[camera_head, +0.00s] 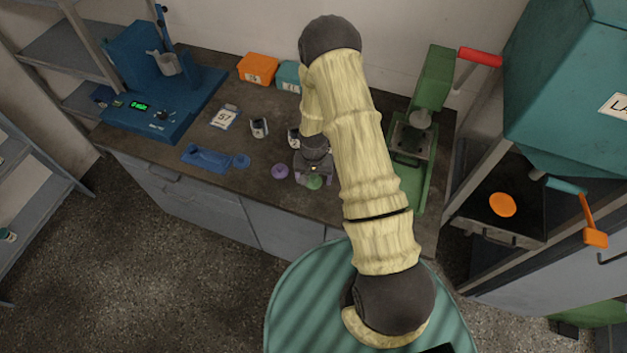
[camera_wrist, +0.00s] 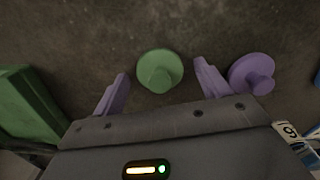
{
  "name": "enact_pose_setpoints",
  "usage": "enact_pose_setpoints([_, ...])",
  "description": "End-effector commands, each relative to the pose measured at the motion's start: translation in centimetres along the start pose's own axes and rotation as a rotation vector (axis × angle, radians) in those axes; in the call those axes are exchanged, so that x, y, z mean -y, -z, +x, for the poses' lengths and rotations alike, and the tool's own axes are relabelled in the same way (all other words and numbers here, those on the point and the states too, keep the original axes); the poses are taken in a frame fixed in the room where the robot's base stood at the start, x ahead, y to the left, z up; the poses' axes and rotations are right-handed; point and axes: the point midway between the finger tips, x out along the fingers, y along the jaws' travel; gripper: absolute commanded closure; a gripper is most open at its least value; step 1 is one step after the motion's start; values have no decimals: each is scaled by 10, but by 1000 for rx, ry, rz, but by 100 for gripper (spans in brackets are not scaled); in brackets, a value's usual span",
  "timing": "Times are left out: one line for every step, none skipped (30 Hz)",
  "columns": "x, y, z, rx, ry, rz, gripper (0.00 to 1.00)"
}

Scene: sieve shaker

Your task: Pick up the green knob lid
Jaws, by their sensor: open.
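The green knob lid (camera_wrist: 160,70) is a round green disc with a knob on top, lying on the dark counter. In the wrist view it sits between and slightly beyond the fingertips of my gripper (camera_wrist: 160,82), with a gap on each side. My gripper's two purple fingers are apart and hold nothing. In the head view my gripper (camera_head: 307,180) is low over the counter, and the green knob lid (camera_head: 314,183) shows just below it, partly hidden. A purple knob lid (camera_wrist: 252,74) lies just outside the right finger in the wrist view; it also shows in the head view (camera_head: 280,171).
A green press (camera_head: 409,180) stands to the right on the counter. Small labelled containers (camera_head: 259,128) stand behind my gripper. A blue tray piece (camera_head: 207,158) lies to the left, near a blue machine (camera_head: 150,105). Orange (camera_head: 258,68) and teal boxes stand at the back.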

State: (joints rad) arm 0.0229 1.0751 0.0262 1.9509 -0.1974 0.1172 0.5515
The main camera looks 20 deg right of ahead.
Motion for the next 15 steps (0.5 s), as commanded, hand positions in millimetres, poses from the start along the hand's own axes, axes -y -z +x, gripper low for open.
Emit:
enact_pose_setpoints([0,0,0,0,0,0,24])
enact_pose_setpoints([0,0,0,0,0,0,24])
enact_pose_setpoints([0,0,0,0,0,0,24])
enact_pose_setpoints([0,0,0,0,0,0,24])
enact_pose_setpoints([0,0,0,0,0,0,24])
enact_pose_setpoints([0,0,0,0,0,0,24])
enact_pose_setpoints([0,0,0,0,0,0,24])
enact_pose_setpoints([0,0,0,1,0,0,24])
enact_pose_setpoints([0,0,0,1,0,0,28])
enact_pose_setpoints([0,0,0,1,0,0,34])
enact_pose_setpoints([0,0,0,1,0,0,40])
enact_pose_setpoints([0,0,0,1,0,0,48])
enact_pose_setpoints([0,0,0,1,0,0,54])
enact_pose_setpoints([0,0,0,1,0,0,60])
enact_pose_setpoints([0,0,0,1,0,0,68])
